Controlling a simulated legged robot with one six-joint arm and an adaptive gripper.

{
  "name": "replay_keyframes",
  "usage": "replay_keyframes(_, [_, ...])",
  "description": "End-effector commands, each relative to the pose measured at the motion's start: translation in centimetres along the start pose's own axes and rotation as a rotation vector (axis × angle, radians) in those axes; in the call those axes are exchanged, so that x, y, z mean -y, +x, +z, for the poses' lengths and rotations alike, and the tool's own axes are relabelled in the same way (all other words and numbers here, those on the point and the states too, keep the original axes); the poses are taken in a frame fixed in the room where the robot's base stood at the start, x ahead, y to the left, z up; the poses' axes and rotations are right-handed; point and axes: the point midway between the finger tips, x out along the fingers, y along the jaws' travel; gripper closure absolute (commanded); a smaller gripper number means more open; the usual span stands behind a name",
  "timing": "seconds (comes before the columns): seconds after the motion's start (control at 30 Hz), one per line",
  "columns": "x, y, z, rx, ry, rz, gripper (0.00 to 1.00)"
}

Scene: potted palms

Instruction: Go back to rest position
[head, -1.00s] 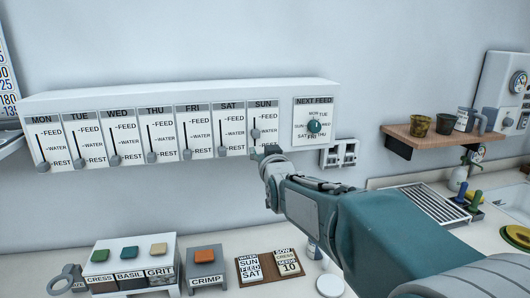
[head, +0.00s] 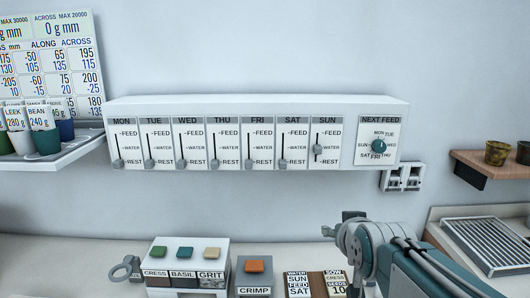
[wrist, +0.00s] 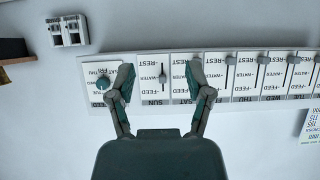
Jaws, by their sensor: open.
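My gripper (head: 345,224) is open and empty, below the panel's right part in the head view. In the wrist view its two fingers (wrist: 161,76) are spread, with the upside-down panel beyond them. The white wall panel (head: 250,104) has a row of day sliders. The SUN slider knob (head: 317,149) stands at WATER. The MON knob (head: 119,163) and SAT knob (head: 283,163) are at REST, as are those between. The teal NEXT FEED dial (head: 379,146) is right of SUN. The gripper stands apart from the panel.
Below are a block with CRESS, BASIL and GRIT buttons (head: 188,285), a CRIMP button box (head: 255,279) and label cards (head: 298,284). A shelf with cups (head: 75,151) is left. A wall switch box (head: 402,178), wooden shelf (head: 478,166) and drain rack (head: 485,243) are right.

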Motion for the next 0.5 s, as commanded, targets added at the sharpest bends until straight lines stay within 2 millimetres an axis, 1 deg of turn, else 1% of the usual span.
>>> replay_keyframes(0.03, [0.0, -1.2, 1.4, 0.042, 0.0, 0.0, 0.34])
replay_keyframes(0.17, [0.0, -4.0, 5.4, 0.17, 0.001, 0.0, 0.34])
replay_keyframes(0.2, [0.0, -4.8, 6.7, 0.21, 0.001, 0.001, 0.34])
replay_keyframes(0.27, [0.0, -6.2, 8.6, 0.27, 0.001, 0.001, 0.34])
replay_keyframes(0.4, [0.0, -9.2, 13.1, 0.406, 0.001, 0.001, 0.34])
replay_keyframes(0.5, [-0.1, -11.1, 15.7, 0.486, 0.002, 0.002, 0.34])
